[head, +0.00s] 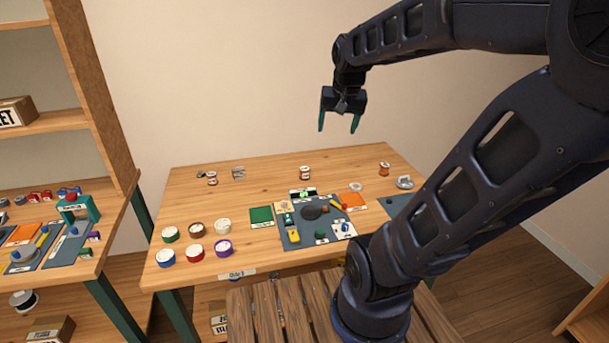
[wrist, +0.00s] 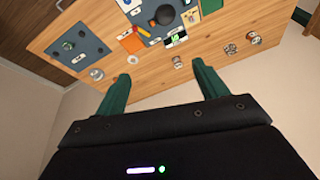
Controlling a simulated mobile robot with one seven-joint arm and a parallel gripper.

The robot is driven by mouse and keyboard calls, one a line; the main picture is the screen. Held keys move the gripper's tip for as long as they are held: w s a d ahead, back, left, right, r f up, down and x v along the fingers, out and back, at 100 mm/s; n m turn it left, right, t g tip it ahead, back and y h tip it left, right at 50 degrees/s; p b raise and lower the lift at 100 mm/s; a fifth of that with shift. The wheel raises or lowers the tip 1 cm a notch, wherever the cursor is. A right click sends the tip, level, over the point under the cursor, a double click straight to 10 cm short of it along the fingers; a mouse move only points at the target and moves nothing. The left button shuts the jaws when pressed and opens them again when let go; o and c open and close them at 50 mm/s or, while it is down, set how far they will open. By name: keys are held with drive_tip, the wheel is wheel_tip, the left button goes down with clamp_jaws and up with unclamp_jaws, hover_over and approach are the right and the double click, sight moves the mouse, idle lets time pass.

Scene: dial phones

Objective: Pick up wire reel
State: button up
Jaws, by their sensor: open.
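My gripper (head: 338,130) is open and empty, raised high above the back of the wooden table. In the wrist view my gripper (wrist: 161,70) shows two green fingers apart, with nothing between them. Small spool-like items stand along the table's back: a red-and-white one (head: 305,172), an orange-brown one (head: 384,169) and another at the left (head: 212,182). A larger reel with pale flanges (head: 24,299) sits low under the left bench. I cannot tell which one is the wire reel. The red-and-white item also shows in the wrist view (wrist: 177,62), beyond the fingers.
The wooden table (head: 190,210) holds several round coloured-top containers (head: 195,252) at front left. A dark mat (head: 310,237) with small parts lies mid-table. A silvery coil-like item (head: 404,182) is at the right. My arm hides part of the table's right side.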

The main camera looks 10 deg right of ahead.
drive_tip(key=w+f+m+g, duration=0.1)
drive_tip(key=w+f+m, duration=0.15)
drive_tip(key=w, duration=0.85)
drive_tip(key=m+g+h, duration=0.2)
drive_tip(key=m+g, duration=0.1)
drive_tip(key=m, duration=0.7)
hover_over(304, 168)
wheel_tip(304, 168, down, 25)
drive_tip(key=shift+s+a+f+m, duration=0.25)
drive_tip(key=shift+a+f, duration=0.2)
drive_tip(key=shift+f, duration=0.15)
drive_tip(key=f, duration=0.7)
drive_tip(key=d+f, duration=0.1)
drive_tip(key=f, duration=0.2)
drive_tip(key=shift+w+f, duration=0.1)
drive_tip(key=shift+f, duration=0.1)
drive_tip(key=c, duration=1.1)
drive_tip(key=shift+r, duration=0.1)
